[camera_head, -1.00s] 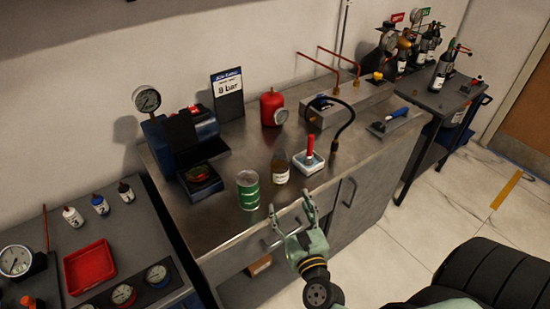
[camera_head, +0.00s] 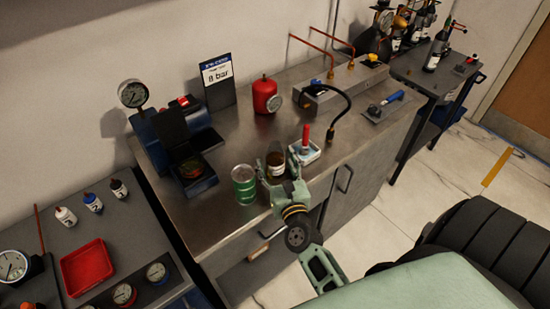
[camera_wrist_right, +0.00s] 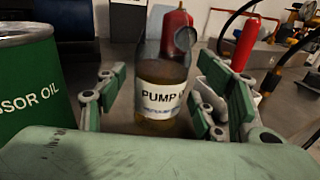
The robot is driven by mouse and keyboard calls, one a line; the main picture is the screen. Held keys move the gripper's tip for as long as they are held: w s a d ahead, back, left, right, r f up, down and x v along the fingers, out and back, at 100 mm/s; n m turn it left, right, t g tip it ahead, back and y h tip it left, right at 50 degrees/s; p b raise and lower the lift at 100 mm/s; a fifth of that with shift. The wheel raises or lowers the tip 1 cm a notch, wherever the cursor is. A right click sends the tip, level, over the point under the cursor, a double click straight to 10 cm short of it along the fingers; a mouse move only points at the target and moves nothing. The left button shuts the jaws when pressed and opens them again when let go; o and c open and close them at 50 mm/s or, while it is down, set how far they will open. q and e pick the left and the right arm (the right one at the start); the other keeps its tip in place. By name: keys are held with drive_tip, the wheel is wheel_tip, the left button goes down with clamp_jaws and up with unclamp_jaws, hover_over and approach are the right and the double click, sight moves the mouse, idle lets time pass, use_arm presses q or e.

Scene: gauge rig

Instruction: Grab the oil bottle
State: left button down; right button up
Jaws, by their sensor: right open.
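The oil bottle (camera_head: 275,165), brown with a white label, stands upright near the front edge of the steel bench. In the right wrist view the bottle (camera_wrist_right: 161,95) reads "PUMP" and stands between the fingers. My right gripper (camera_head: 277,178) is open around the bottle, with a finger on either side; gaps show between the fingers and the glass in the wrist view (camera_wrist_right: 165,105). The bottle's lower part is hidden by the gripper in the head view. My left gripper is not in view.
A green oil can (camera_head: 244,185) stands close left of the bottle. A white tray with a red-handled tool (camera_head: 304,148) is close right. A red canister (camera_head: 265,95) stands behind. The bench front edge (camera_head: 225,232) is below the gripper.

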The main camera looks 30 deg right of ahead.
drive_tip(key=shift+w+d, duration=0.15)
drive_tip(key=shift+w, duration=0.15)
drive_tip(key=c, duration=0.8)
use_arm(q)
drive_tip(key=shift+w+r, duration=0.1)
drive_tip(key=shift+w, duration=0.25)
use_arm(e)
drive_tip(key=c, duration=0.5)
